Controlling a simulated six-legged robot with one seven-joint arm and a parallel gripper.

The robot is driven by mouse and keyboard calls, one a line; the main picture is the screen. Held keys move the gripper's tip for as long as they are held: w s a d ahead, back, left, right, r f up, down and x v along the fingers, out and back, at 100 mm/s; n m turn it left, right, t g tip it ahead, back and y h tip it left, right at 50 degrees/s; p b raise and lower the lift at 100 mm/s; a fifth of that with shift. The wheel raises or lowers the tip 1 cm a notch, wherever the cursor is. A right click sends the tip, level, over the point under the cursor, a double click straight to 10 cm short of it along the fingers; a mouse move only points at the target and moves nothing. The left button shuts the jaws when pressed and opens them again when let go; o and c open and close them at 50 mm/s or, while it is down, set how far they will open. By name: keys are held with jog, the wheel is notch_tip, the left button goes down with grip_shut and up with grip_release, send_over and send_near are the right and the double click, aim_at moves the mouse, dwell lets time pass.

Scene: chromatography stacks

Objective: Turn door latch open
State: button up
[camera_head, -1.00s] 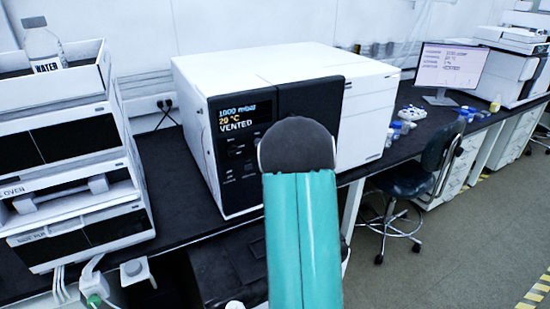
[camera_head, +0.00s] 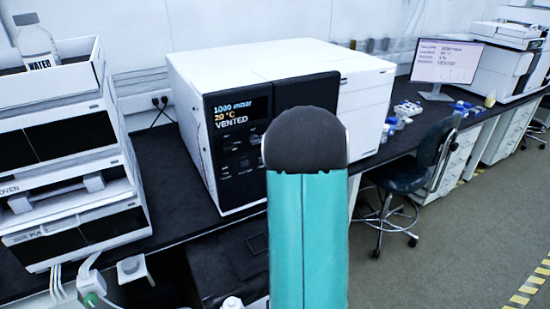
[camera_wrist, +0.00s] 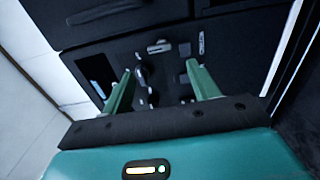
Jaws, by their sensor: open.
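A white box-shaped instrument (camera_head: 270,62) with a black front stands on the bench in the head view. Its display (camera_head: 240,115) reads 1000 mbar, 20 °C, VENTED. My teal arm hides part of the front, and my gripper is hidden there. In the wrist view my gripper (camera_wrist: 158,68) is open, its two green fingers spread before a dark panel (camera_wrist: 222,55). A small rounded knob-like part (camera_wrist: 141,74) shows beside the left finger, between the fingers; contact cannot be told. A short light bar (camera_wrist: 159,47) sits beyond the fingertips. Which part is the door latch is unclear.
A stacked white unit (camera_head: 62,150) with a water bottle (camera_head: 35,42) on top stands at left. A dark chair (camera_head: 410,175) stands at right by the bench, near a monitor (camera_head: 446,62). The floor at right (camera_head: 450,240) is open.

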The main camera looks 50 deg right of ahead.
jog(key=v, duration=0.6)
jog(key=shift+w, duration=0.1)
dwell(0.3)
